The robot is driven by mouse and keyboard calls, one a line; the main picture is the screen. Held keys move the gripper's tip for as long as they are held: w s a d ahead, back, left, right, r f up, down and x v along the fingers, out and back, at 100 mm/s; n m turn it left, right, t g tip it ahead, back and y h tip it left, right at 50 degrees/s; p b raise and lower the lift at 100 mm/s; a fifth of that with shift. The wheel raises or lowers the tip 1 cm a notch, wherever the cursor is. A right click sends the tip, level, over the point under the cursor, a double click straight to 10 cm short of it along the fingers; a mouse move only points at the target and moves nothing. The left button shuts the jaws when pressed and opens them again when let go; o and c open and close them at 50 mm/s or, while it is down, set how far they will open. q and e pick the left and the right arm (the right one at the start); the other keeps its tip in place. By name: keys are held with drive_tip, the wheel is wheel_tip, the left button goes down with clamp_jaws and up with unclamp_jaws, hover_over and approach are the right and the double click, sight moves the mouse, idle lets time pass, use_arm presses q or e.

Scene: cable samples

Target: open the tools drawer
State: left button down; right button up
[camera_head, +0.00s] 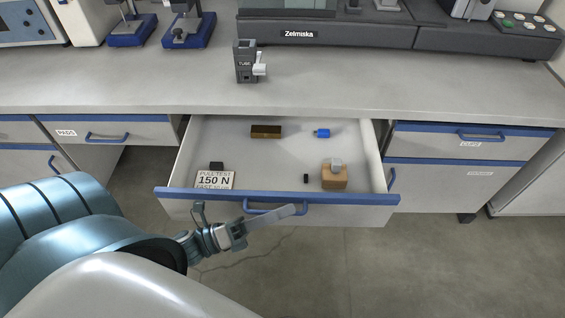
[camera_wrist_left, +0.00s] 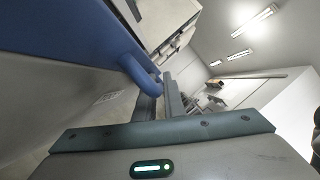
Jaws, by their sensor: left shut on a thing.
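The middle drawer (camera_head: 282,197) stands pulled out from under the counter, with its inside showing. Its front has a blue top edge and a blue bar handle (camera_head: 262,211); I see no label on the front from here. My left gripper (camera_head: 288,212) is at this handle, with its fingers lying across it. In the left wrist view the blue handle (camera_wrist_left: 140,76) passes into the fingers (camera_wrist_left: 160,98), which are shut on it. My right gripper is not in view.
Inside the drawer lie a brown block (camera_head: 266,131), a blue piece (camera_head: 321,133), a cardboard box (camera_head: 334,178) and a "PULL TEST 150 N" card (camera_head: 214,180). A closed "PADS" drawer (camera_head: 117,134) is at left and a closed drawer (camera_head: 430,142) at right. A grey tube holder (camera_head: 244,65) stands on the counter.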

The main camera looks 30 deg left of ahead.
use_arm(q)
drive_tip(key=shift+s+d, duration=0.35)
drive_tip(key=shift+s, duration=0.2)
drive_tip(key=shift+s+d, duration=0.3)
drive_tip(key=shift+s, duration=0.25)
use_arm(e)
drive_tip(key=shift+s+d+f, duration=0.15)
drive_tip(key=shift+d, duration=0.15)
use_arm(q)
drive_tip(key=shift+f, duration=0.1)
drive_tip(key=c, duration=2.2)
unclamp_jaws()
drive_tip(key=shift+o, duration=0.4)
drive_tip(key=shift+a, duration=0.1)
